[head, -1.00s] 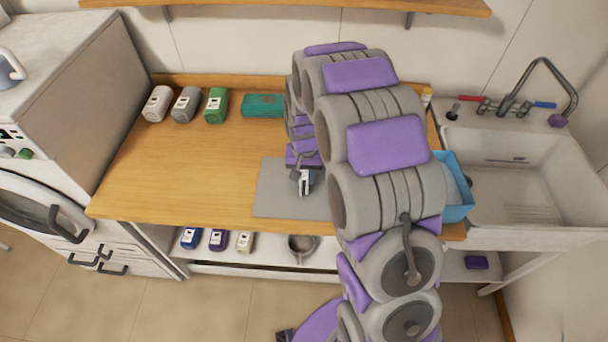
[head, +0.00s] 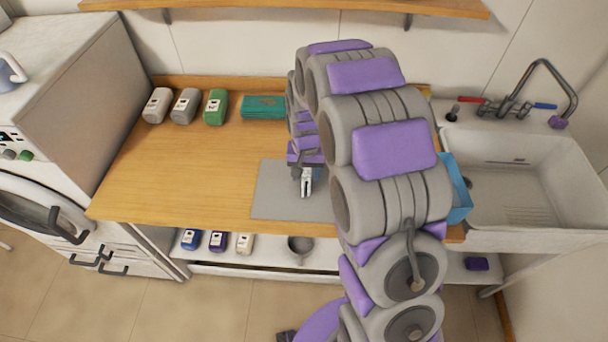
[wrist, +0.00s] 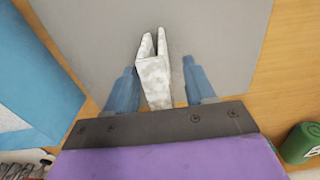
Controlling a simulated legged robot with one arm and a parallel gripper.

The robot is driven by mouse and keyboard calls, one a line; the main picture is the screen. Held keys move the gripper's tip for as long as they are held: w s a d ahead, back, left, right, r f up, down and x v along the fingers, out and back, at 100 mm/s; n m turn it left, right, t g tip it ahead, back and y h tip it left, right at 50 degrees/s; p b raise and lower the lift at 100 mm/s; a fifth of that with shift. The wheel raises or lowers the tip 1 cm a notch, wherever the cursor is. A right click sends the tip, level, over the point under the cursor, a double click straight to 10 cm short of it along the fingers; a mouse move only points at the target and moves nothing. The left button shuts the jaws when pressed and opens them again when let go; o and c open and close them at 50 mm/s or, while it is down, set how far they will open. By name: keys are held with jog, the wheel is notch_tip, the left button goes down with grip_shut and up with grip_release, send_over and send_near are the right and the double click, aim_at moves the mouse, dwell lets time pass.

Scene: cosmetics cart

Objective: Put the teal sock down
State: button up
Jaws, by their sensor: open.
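My gripper (wrist: 163,88) is over the grey mat (wrist: 95,35), with its two translucent blue fingers spread apart. A pale, forked, peg-like object (wrist: 155,80) is between the fingers in the wrist view, and it also shows as a small white shape below my gripper in the head view (head: 307,182). I cannot tell whether it touches the mat. A flat teal rectangular item (head: 263,107) lies at the back of the counter, left of my arm. I cannot make out a teal sock for certain in either view.
A light-blue bin (head: 459,190) is at right beside the sink (head: 510,185). Small bottles and a pot (head: 300,247) are on the lower shelf.

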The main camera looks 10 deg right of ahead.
notch_tip(320, 180, up, 10)
jog(key=shift+a+r+p, duration=0.15)
jog(key=shift+r+p, duration=0.1)
jog(key=shift+p, duration=0.75)
jog(key=s+r+n+g, duration=0.1)
jog(key=s+r, duration=0.3)
jog(key=s, duration=1.3)
jog(key=s+r+n, duration=0.2)
jog(key=s+r, duration=0.2)
jog(key=s, duration=1.3)
jog(key=shift+s+r+n+g, duration=0.2)
jog(key=shift+n+g, duration=0.1)
jog(key=shift+g, duration=0.1)
jog(key=shift+w, duration=0.1)
jog(key=shift+c, duration=1.1)
